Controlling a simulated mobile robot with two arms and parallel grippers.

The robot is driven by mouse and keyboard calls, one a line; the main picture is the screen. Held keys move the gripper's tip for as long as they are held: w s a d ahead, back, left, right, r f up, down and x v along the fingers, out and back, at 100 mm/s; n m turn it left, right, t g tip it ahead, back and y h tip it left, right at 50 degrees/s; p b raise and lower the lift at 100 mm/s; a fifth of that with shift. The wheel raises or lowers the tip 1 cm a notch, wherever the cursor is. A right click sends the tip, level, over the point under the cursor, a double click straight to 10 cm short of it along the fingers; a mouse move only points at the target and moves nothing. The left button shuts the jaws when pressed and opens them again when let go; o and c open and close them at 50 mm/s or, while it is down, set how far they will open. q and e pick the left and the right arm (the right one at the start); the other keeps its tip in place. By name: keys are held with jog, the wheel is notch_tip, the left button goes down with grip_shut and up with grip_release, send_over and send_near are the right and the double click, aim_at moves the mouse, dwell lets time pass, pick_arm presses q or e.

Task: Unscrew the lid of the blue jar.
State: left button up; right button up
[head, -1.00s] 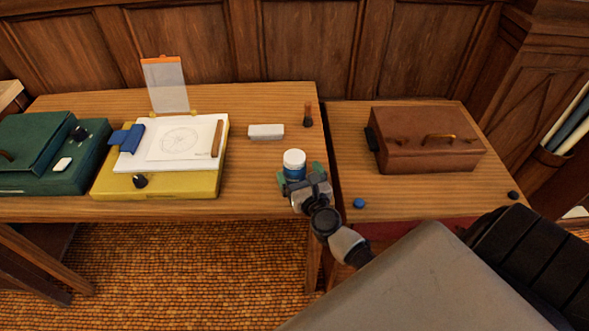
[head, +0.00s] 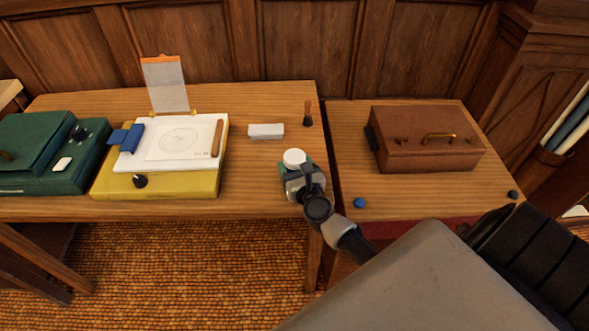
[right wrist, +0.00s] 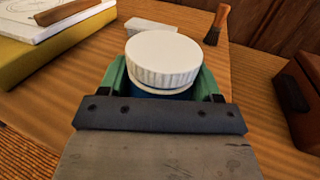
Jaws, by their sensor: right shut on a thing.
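The blue jar (right wrist: 160,91) stands near the right end of the wooden table, with its ribbed white lid (right wrist: 163,57) on top. The lid also shows in the head view (head: 294,157). My right gripper (head: 296,172) is shut on the jar's body below the lid, with a green finger on each side, as the right wrist view (right wrist: 162,85) shows. Most of the blue body is hidden behind the gripper. My left gripper is not in view.
A white block (head: 266,131) and a small brush (head: 308,114) lie behind the jar. A yellow case (head: 165,187) with a drawing board is to the left, beside a green case (head: 40,150). A brown case (head: 425,140) and a blue knob (head: 359,203) are on the right table.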

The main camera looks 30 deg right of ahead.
aim_at(294, 156)
jog(key=shift+r, duration=0.1)
jog(key=shift+r+p, duration=0.45)
jog(key=shift+r, duration=0.1)
notch_tip(294, 156, up, 4)
jog(key=p, duration=0.2)
jog(key=shift+f+p, duration=0.1)
jog(key=shift+p, duration=0.25)
jog(key=s+d+r+p, duration=0.2)
jog(key=s+d+r, duration=0.4)
jog(key=s+d, duration=0.2)
jog(key=shift+s+d+p, duration=0.15)
jog(key=shift+p, duration=0.2)
jog(key=o, duration=0.6)
jog(key=c, duration=0.8)
jog(key=shift+c, duration=0.2)
